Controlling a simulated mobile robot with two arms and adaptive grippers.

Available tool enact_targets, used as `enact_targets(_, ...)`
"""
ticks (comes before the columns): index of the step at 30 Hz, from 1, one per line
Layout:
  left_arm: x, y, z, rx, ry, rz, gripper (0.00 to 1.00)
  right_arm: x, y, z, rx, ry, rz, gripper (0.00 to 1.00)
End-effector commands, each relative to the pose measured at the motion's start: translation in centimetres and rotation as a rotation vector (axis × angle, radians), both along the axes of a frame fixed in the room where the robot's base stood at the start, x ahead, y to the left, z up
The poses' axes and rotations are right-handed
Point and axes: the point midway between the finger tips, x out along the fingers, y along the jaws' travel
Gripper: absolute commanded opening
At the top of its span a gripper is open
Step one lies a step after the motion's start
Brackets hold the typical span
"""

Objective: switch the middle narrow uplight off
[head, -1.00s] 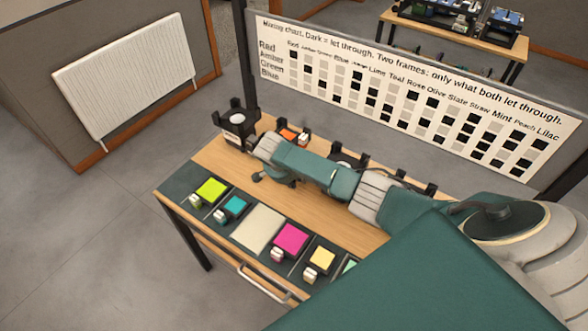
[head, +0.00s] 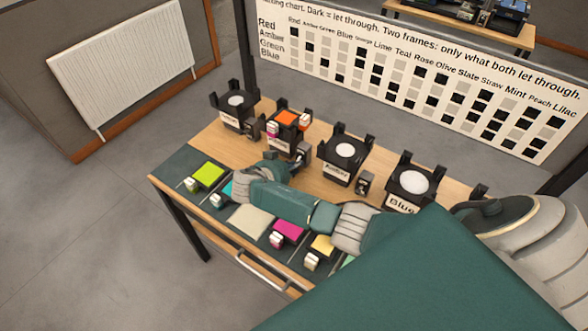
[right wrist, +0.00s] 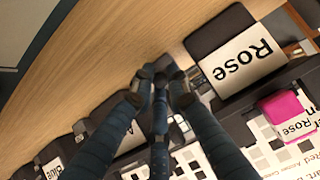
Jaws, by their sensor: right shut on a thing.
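Three small narrow dark units stand between the large uplights in the head view: a left one (head: 252,129), a middle one (head: 302,153) and a right one (head: 365,183). My right gripper (head: 292,164) is down at the middle unit, its tips partly hidden there. In the right wrist view, my right gripper (right wrist: 160,82) is shut on a small dark part between its fingertips; it appears to belong to the middle unit. Whether that unit is lit, I cannot tell. My left gripper is not in view.
Large black uplights stand along the back, one labelled Blue (head: 411,183); one holds an orange filter (head: 288,118). Colour filters, including a lime one (head: 208,174) and a magenta one (head: 288,231), lie along the front strip. A chart board (head: 430,85) stands behind.

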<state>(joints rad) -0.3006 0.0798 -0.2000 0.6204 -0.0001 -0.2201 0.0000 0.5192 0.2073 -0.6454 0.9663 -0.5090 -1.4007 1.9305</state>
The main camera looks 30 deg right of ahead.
Motion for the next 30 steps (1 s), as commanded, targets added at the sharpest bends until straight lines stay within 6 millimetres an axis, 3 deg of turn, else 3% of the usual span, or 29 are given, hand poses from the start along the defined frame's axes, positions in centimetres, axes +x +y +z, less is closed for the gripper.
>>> enact_targets(10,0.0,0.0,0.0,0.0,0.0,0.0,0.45,0.0,0.5,-0.3,0.005,0.002,0.009,0.0)
enact_targets(11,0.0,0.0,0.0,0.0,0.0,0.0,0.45,0.0,0.5,-0.3,0.005,0.002,0.009,0.18)
enact_targets(13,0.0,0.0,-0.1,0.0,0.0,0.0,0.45,0.0,0.4,-0.3,0.005,0.002,0.007,0.32)
enact_targets(23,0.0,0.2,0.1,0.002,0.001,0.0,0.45,0.0,0.1,0.0,0.004,0.002,0.003,0.33)
enact_targets(30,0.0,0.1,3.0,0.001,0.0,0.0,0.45,0.0,0.0,1.4,0.098,0.042,0.0,0.33)
